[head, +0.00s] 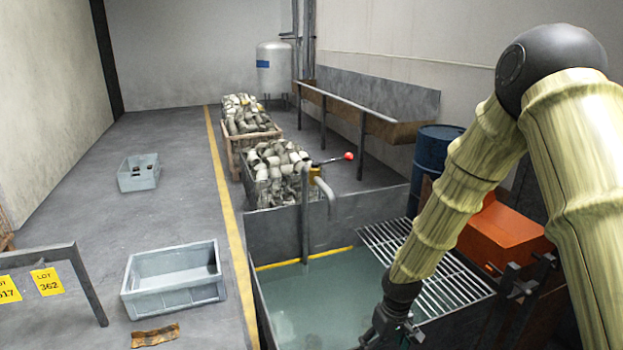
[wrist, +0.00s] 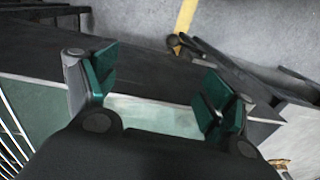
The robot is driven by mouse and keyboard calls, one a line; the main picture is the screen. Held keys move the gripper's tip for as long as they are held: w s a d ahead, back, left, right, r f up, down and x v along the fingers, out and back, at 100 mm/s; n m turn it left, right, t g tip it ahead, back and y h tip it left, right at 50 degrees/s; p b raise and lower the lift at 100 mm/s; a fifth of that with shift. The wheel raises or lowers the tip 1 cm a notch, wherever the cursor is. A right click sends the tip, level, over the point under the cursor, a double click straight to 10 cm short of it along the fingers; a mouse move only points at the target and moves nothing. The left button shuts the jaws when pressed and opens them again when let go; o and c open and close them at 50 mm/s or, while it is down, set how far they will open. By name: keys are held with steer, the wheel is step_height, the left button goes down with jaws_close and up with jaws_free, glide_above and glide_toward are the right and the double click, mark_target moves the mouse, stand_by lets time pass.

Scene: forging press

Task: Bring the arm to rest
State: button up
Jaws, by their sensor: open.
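My arm, in a pale yellow ribbed sleeve, comes in from the right in the head view and bends down over the quench tank (head: 310,295). My gripper (head: 395,338) hangs at the bottom edge of that view, above the tank's near part, and is partly cut off. In the wrist view my gripper (wrist: 160,95) shows two green-padded fingers spread well apart. Nothing is between them. The pale green liquid and a dark tank wall lie beyond the fingers.
A metal grate (head: 430,265) spans the tank's right side, beside an orange box (head: 500,235) and blue drum (head: 433,150). A grey crate (head: 175,280) stands on the floor left of the yellow line. Filled bins (head: 275,172) stand behind the tank.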

steer(key=s+f+m, duration=0.2)
steer(key=s+f, duration=1.1)
steer(key=s, duration=0.2)
steer(key=s+d+f+m, duration=0.1)
steer(key=s+d+f, duration=0.15)
steer(key=s, duration=0.65)
steer(key=s+d+f+m, duration=0.15)
steer(key=s+f, duration=0.25)
steer(key=s, duration=0.5)
step_height(320, 180, down, 9)
steer(key=b, duration=1)
steer(key=shift+f+h, duration=0.2)
steer(key=shift+h, duration=0.2)
steer(key=shift+s+d, duration=0.1)
